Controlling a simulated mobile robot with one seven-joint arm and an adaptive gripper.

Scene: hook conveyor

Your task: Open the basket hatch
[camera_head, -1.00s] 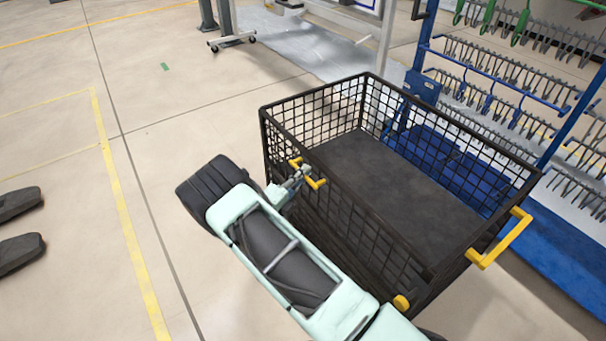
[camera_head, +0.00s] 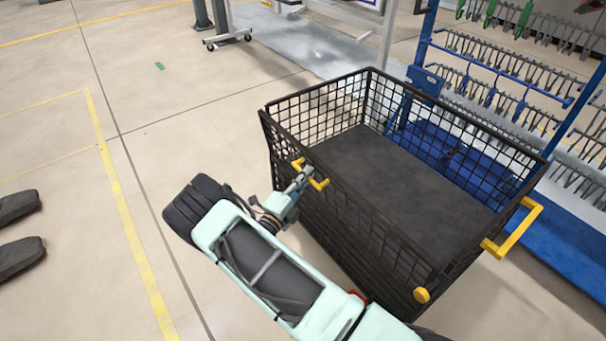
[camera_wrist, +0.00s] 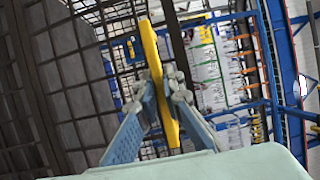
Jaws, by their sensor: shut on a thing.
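The black wire-mesh basket (camera_head: 415,103) stands on the floor right of centre. Its near-side mesh panel, the hatch (camera_head: 352,222), carries a yellow handle (camera_head: 319,184) near its left end. My gripper (camera_head: 304,176) is shut on this handle from outside the basket. In the wrist view, the handle (camera_wrist: 153,55) runs as a yellow bar between the two fingers of my gripper (camera_wrist: 163,88). The hatch's upper left corner looks slightly apart from the basket's corner. The fingers partly hide the handle.
A yellow bar handle (camera_head: 515,230) juts from the basket's right end, with a yellow knob (camera_head: 421,295) at the near right corner. A blue rack with hooks (camera_head: 490,97) stands behind the basket.

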